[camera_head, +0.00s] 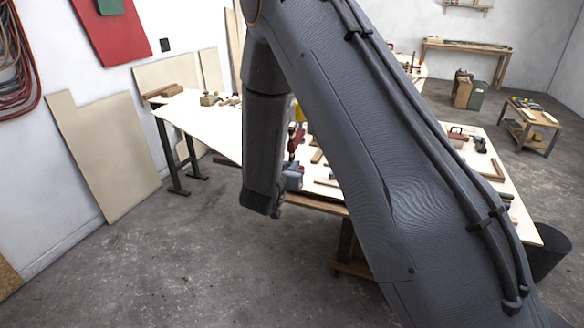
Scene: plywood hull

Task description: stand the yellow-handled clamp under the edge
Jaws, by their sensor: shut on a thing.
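A small yellow piece (299,113) shows just right of my arm's wrist link, and it may be the handle of the yellow-handled clamp. A red upright part (295,140) stands just below it, and I cannot tell whether the two are one thing. The rest of the clamp is hidden by my arm. My gripper is hidden behind my own arm links, so its fingers and anything in them do not show. The near edge of the plywood-topped workbench (318,199) runs behind my arm, partly covered.
A blue object (293,177) sits near the bench's left edge. Wooden blocks and tools lie on the bench. A pale panel on dark trestles (180,165) extends to the left. A dark bin (549,252) stands at the right. The concrete floor (190,265) in front is clear.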

